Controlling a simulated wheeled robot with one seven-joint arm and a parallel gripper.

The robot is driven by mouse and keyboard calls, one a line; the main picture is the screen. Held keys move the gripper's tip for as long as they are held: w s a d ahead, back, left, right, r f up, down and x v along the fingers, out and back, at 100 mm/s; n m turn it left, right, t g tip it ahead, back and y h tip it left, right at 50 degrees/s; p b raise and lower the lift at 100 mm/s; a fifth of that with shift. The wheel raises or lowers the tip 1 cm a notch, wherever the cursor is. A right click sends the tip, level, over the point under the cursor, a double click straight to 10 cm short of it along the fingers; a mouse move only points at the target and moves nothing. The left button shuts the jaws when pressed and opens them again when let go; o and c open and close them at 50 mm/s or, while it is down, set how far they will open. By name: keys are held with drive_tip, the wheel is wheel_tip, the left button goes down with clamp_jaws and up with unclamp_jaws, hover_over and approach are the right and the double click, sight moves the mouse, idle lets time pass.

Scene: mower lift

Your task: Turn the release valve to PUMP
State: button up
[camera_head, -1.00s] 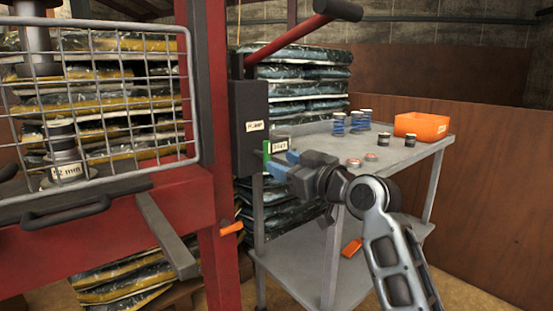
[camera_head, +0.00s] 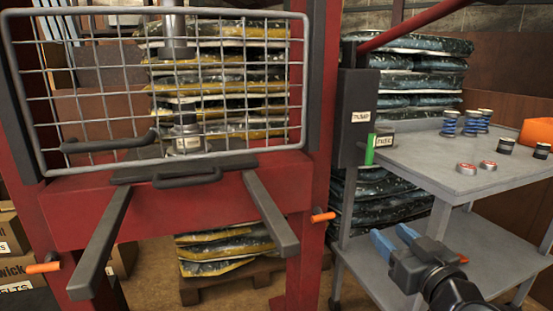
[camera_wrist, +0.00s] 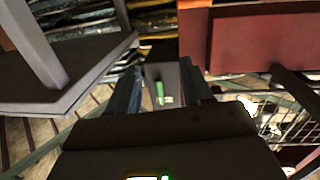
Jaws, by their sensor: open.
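The release valve shows as a small upright green handle (camera_head: 369,150) at the lower right of the black pump box (camera_head: 356,115) on the press's right post. One pale label (camera_head: 361,117) is on the box and another (camera_head: 384,141) is right of the handle; their lettering is too small to read surely. My gripper (camera_head: 395,239) has blue fingertips, is open and empty, and is below and to the right of the valve, apart from it. In the wrist view the green handle (camera_wrist: 160,93) shows between the dark fingers, some way beyond them.
A grey two-tier cart (camera_head: 430,158) with springs, small tins and an orange bin (camera_head: 538,133) stands right of the pump box. A red pump lever (camera_head: 420,25) slants above it. The red press (camera_head: 180,205) has a mesh guard, two projecting grey bars and orange-handled pins (camera_head: 322,217).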

drive_tip(key=s+f+m+h, duration=0.1)
drive_tip(key=s+f, duration=0.4)
drive_tip(key=s, duration=0.5)
drive_tip(key=s+a+f+m+g+h, duration=0.1)
drive_tip(key=s+f, duration=0.3)
drive_tip(key=s, duration=0.5)
drive_tip(key=s+f+m+h, duration=0.2)
drive_tip(key=s+f, duration=0.3)
drive_tip(key=s, duration=0.5)
drive_tip(key=s+r+n+g, duration=0.1)
drive_tip(key=s+r, duration=0.2)
drive_tip(key=s, duration=0.6)
drive_tip(key=s+r, duration=0.4)
drive_tip(key=s, duration=0.5)
wheel_tip(320, 180, up, 18)
drive_tip(key=p, duration=1.9)
drive_tip(key=shift+y, duration=0.3)
